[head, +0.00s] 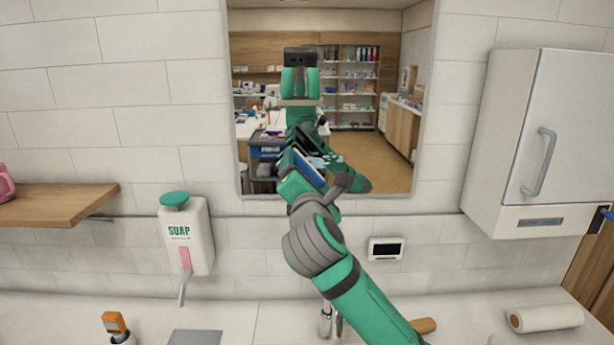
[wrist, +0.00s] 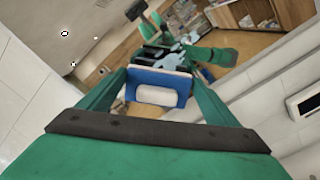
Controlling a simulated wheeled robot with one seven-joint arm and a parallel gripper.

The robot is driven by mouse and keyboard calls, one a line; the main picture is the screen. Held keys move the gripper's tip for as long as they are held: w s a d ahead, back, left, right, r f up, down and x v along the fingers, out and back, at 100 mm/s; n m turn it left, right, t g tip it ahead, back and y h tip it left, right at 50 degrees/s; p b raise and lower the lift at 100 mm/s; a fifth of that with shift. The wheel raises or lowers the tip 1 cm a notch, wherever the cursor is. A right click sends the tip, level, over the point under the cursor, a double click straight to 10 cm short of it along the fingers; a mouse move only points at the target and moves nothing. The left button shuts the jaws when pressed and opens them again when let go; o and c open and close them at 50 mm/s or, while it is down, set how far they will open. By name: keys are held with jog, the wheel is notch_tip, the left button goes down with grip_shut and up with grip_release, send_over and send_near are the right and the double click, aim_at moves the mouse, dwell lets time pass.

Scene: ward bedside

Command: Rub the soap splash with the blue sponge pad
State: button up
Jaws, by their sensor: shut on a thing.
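My gripper (head: 298,180) is raised in front of the mirror (head: 392,178) in the head view. It is shut on the blue sponge pad (head: 309,169). In the wrist view my gripper (wrist: 158,92) has the blue pad (wrist: 142,78) between its two fingers, with a pale block on the pad's near side. Pale bluish blotches, which look like the soap splash (head: 329,159), show on the mirror just past the pad; they also show in the wrist view (wrist: 172,62). The pad and arm hide part of them. I cannot tell whether the pad touches the glass.
The mirror reflects my body and the room. A soap dispenser (head: 188,236) hangs at left, beside a wooden shelf (head: 50,205). A white wall cabinet (head: 545,135) is at right. A small display (head: 385,249) is below the mirror. A paper roll (head: 545,318) lies on the counter (head: 470,322).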

jog(key=shift+w, duration=1)
dwell(0.5)
jog(key=shift+d, duration=5.55)
jog(key=shift+w, duration=0.1)
jog(key=shift+a, duration=0.1)
jog(key=shift+c, duration=0.3)
jog(key=shift+a, duration=5.5)
